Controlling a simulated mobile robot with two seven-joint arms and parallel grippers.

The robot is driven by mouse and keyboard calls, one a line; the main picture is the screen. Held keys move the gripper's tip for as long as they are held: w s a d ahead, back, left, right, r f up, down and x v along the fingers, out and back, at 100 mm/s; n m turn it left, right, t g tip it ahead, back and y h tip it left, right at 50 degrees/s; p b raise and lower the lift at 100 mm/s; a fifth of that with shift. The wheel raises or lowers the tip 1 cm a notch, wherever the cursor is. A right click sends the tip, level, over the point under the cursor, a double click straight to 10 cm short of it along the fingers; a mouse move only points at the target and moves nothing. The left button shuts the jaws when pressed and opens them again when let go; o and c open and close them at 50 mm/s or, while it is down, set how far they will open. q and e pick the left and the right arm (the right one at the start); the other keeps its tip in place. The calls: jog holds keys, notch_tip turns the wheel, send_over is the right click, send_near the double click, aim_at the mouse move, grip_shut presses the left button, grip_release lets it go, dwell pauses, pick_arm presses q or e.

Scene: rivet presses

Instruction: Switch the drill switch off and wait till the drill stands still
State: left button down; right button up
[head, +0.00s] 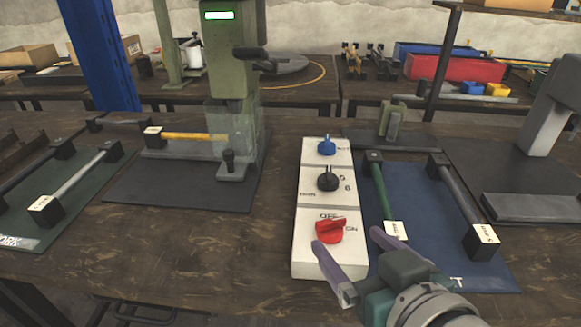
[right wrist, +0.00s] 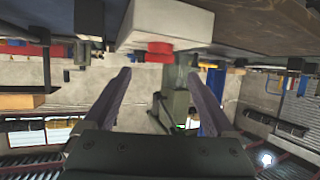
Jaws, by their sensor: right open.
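The white control box (head: 331,262) stands on the bench with a blue knob (head: 327,146), a black knob (head: 328,178) and a red switch (head: 329,231) in a column. Labels reading OFF and ON stand by the red switch. My right gripper (head: 346,239) is open, its purple fingers apart near the red switch. In the right wrist view, the red switch (right wrist: 158,50) shows beyond the gap between the fingertips; contact cannot be told. The green drill machine (head: 228,55) has a lit green display and a clear guard below; whether it turns cannot be told. My left gripper is out of view.
A yellow-handled part (head: 190,136) lies at the drill's base. A blue mat (head: 415,215) with a green rod and a grey rod lies right of the box. A green mat (head: 75,190) with rods lies at left. Bare bench shows left of the box.

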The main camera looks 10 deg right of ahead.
aim_at(333, 223)
jog(key=b+x, duration=0.2)
jog(key=x, duration=0.6)
jog(key=shift+r, duration=0.1)
jog(key=c, duration=1.4)
